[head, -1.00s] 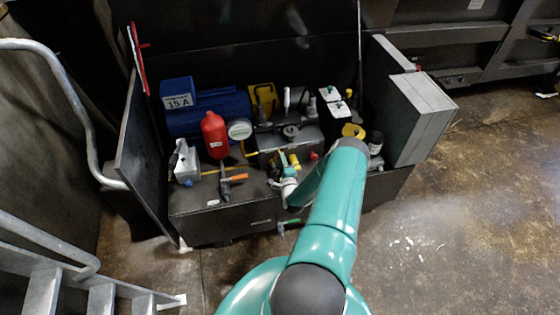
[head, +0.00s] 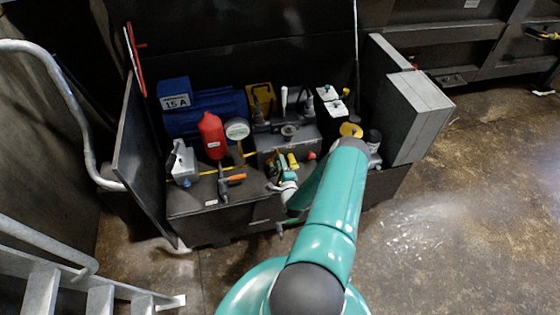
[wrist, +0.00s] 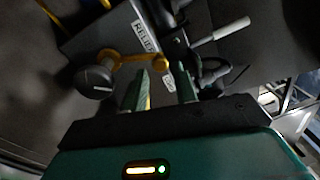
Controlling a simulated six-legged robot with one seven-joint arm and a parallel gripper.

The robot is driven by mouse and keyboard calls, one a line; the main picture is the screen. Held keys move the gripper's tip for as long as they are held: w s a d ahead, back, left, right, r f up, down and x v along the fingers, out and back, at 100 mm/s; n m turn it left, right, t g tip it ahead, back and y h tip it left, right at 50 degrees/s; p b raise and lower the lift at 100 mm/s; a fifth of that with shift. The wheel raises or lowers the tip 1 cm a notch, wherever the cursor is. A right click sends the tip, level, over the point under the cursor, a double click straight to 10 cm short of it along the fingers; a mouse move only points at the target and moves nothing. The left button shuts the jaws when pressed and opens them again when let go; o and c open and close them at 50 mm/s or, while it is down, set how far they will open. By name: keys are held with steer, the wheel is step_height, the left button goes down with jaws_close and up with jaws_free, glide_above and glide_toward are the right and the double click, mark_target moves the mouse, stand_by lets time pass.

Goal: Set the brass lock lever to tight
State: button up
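A brass-yellow lever (wrist: 128,58) lies just ahead of my fingertips in the wrist view, beside a dark box with a "RELIEF" label. Its left end meets a round dark knob (wrist: 95,82). A small yellow part shows by my gripper in the head view (head: 293,161), but I cannot tell if it is the same lever. My gripper (wrist: 162,82) has its two fingers apart, with a gap between them and nothing clearly held. In the head view my gripper (head: 280,170) is at the front of the dark box, small and partly hidden by my arm. Lever marks are not readable.
A blue motor marked 15 A (head: 205,108) is behind. A pale-handled rod (wrist: 220,32) sticks out beyond the right finger. An open grey door (head: 418,115) bounds the right.

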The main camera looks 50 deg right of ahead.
steer(key=v, duration=1.1)
steer(key=shift+s+a, duration=0.25)
steer(key=shift+s, duration=0.1)
